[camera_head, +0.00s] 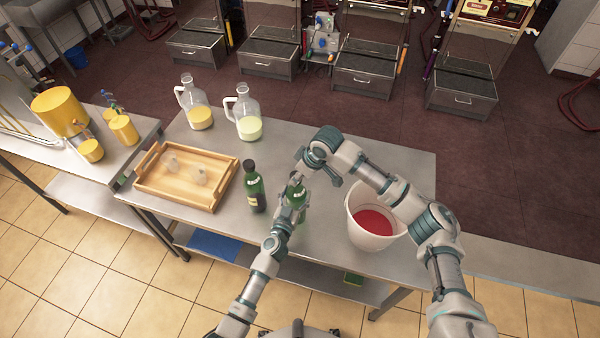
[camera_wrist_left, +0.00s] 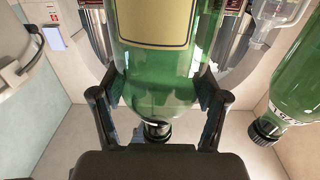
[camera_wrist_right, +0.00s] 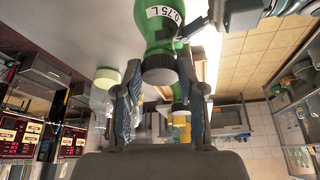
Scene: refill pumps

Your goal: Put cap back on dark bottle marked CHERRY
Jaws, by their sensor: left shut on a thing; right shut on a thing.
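A green bottle (camera_head: 297,196) stands upright at the front of the metal table. My left gripper (camera_head: 287,216) is shut around its body; the left wrist view shows the fingers on either side of the green glass (camera_wrist_left: 160,95) below a gold label. A dark cap (camera_wrist_right: 160,69) is at the bottle's mouth, between the fingers of my right gripper (camera_head: 302,170), which is shut on it. I cannot tell whether the cap is seated or threaded. A second green bottle (camera_head: 254,188) with a dark cap stands just left. The word CHERRY is not readable on either.
A white bucket (camera_head: 357,236) with red liquid stands close to the right, beneath my right arm. A wooden tray (camera_head: 150,190) holding small clear items lies at left. Two glass jugs (camera_head: 199,114) (camera_head: 248,127) stand behind. Yellow containers (camera_head: 60,112) are on the left table.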

